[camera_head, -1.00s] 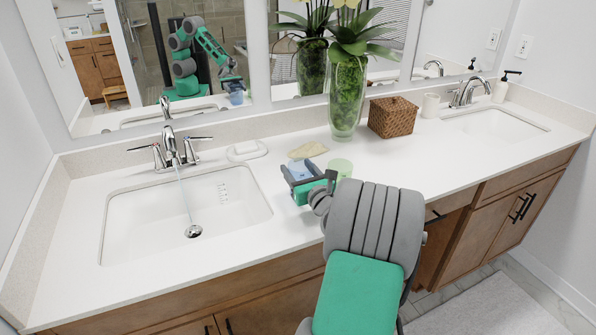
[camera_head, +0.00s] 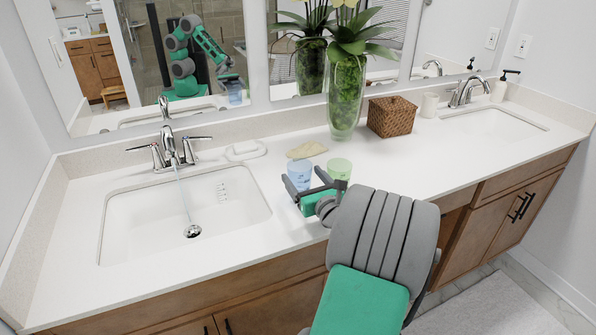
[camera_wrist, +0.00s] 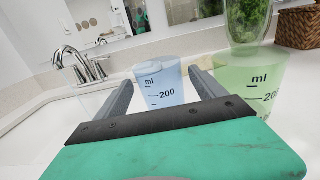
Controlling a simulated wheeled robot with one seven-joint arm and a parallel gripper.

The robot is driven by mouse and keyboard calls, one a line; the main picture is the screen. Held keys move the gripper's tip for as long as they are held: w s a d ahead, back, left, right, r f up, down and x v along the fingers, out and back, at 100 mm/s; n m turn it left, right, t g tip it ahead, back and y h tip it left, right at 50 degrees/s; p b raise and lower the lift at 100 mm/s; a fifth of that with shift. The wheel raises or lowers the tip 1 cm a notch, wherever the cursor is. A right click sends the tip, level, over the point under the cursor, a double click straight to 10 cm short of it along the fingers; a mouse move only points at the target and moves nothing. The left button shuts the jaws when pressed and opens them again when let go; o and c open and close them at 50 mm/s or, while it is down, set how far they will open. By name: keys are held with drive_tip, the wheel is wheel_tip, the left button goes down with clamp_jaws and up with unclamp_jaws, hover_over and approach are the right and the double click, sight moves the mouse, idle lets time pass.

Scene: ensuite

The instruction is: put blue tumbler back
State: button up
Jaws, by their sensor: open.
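The blue tumbler (camera_head: 300,172) stands upright on the white counter, right of the left sink. In the wrist view the blue tumbler (camera_wrist: 159,84) is just beyond and between my open fingers, with "ml" and "200" marks facing me. My gripper (camera_head: 309,185) is open and low over the counter in front of it; in the wrist view my gripper (camera_wrist: 160,88) shows both fingers apart with nothing clamped. A green tumbler (camera_head: 339,169) stands close to the right; it also shows in the wrist view (camera_wrist: 250,85), right of my right finger.
A yellowish cloth or sponge (camera_head: 307,150) lies behind the tumblers. A tall glass vase (camera_head: 346,98) with plants and a wicker box (camera_head: 392,117) stand further back. A soap dish (camera_head: 245,150) is by the left sink (camera_head: 150,225). The counter right of the green tumbler is clear.

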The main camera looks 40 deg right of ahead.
drive_tip(key=v, duration=0.7)
drive_tip(key=shift+s+a, duration=0.1)
drive_tip(key=shift+s, duration=0.1)
drive_tip(key=shift+r, duration=0.1)
idle(0.8)
